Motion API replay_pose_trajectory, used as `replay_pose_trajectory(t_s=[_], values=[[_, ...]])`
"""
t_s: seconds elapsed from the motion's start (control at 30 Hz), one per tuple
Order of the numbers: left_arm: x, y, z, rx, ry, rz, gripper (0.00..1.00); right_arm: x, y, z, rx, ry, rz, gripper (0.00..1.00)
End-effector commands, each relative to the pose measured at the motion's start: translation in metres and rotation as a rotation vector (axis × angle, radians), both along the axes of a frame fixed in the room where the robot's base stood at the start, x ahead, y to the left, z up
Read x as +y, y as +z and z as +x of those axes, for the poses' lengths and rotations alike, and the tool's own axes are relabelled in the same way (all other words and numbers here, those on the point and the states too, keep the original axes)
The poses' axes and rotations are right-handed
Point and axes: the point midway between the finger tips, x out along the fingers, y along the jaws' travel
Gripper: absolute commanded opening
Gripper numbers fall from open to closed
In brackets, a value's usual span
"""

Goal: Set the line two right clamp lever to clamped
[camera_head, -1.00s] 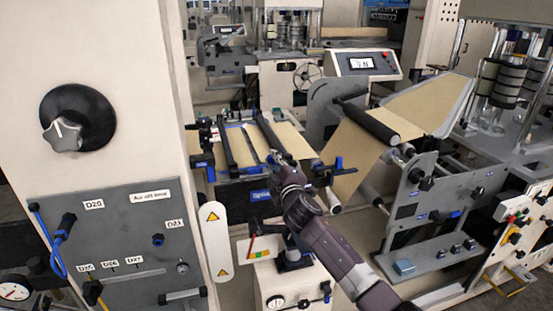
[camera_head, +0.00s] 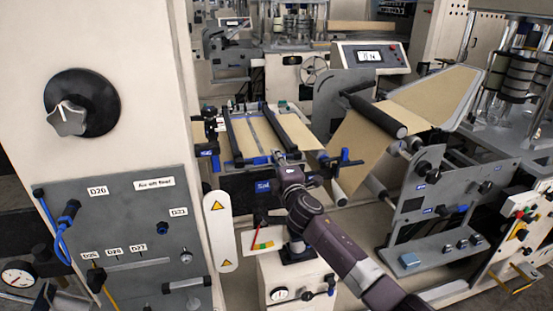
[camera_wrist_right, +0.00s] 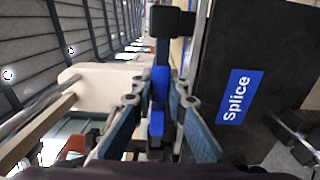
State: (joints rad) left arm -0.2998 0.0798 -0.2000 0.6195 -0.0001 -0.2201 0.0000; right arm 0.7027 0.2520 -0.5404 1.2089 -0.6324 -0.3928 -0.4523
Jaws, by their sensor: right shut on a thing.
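The splice table (camera_head: 262,137) with a kraft web stands in the middle of the head view. My right gripper (camera_head: 280,160) reaches its front edge from below right. In the right wrist view my right gripper (camera_wrist_right: 158,105) is closed around a blue lever (camera_wrist_right: 159,82), which lies between its two fingers. A dark block shows at the lever's far end. The gripper and wrist hide the lever in the head view, so its angle there cannot be told. My left gripper is in neither view.
A dark panel with a blue Splice label (camera_wrist_right: 236,97) lies close to the gripper's right in the wrist view. Blue fittings (camera_head: 345,158) stand right of the gripper. The grey control panel (camera_head: 120,245) stands at front left.

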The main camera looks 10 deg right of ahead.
Motion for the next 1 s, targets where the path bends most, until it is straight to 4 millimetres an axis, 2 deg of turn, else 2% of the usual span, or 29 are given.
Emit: replay_pose_trajectory(t_s=[0.23, 0.27, 0.43, 0.77, 1.0], values=[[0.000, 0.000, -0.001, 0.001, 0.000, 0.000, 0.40, 0.000, -0.004, 0.000, 0.004, -0.001, -0.013, 0.00], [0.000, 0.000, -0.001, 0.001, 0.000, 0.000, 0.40, 0.000, -0.004, 0.000, 0.004, -0.001, -0.013, 0.14], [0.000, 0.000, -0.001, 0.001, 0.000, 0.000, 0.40, 0.000, -0.003, 0.000, 0.004, -0.001, -0.010, 0.32], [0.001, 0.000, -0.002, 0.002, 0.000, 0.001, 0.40, 0.000, -0.001, -0.002, 0.001, 0.000, -0.006, 0.32], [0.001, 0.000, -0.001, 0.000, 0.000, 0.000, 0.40, -0.001, -0.003, -0.025, 0.002, 0.000, -0.008, 0.32]])
